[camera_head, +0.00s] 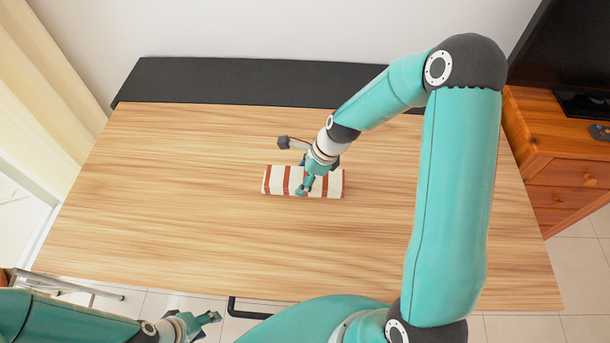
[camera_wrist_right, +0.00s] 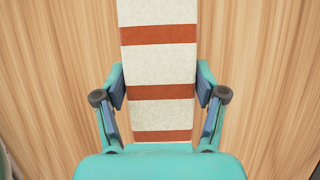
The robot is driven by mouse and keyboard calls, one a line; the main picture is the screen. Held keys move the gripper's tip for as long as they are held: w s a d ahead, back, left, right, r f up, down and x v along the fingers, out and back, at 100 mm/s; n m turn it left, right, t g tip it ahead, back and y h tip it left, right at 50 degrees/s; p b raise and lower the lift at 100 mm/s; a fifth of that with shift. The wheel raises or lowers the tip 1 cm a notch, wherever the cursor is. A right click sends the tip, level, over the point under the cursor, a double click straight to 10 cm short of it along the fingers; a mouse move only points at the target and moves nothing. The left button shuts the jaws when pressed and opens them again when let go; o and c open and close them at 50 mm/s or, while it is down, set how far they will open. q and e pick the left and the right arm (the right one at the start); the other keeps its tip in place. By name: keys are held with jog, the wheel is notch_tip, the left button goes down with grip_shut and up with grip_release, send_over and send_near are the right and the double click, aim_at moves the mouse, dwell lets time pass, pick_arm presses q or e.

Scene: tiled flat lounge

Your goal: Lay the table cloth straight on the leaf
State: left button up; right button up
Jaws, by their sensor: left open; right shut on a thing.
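The table cloth (camera_head: 333,184) is a folded, narrow strip, cream with red-brown stripes. It lies near the middle of the wooden leaf (camera_head: 190,190), its long side roughly parallel to the leaf's long edges. My right gripper (camera_head: 305,188) is over the cloth and shut on it. In the right wrist view the cloth (camera_wrist_right: 160,65) runs between the two fingers of my right gripper (camera_wrist_right: 162,100), across the cloth's width. My left gripper (camera_head: 212,327) is open and empty, off the leaf's front edge at the lower left.
A black strip (camera_head: 250,80) runs along the leaf's back edge by the wall. A wooden drawer cabinet (camera_head: 555,160) with a dark screen (camera_head: 570,50) stands at the right. A curtain (camera_head: 45,80) hangs at the left. The leaf around the cloth is bare.

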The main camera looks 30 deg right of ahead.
jog(key=o, duration=1.4)
jog(key=v, duration=1.2)
jog(key=shift+s, duration=0.1)
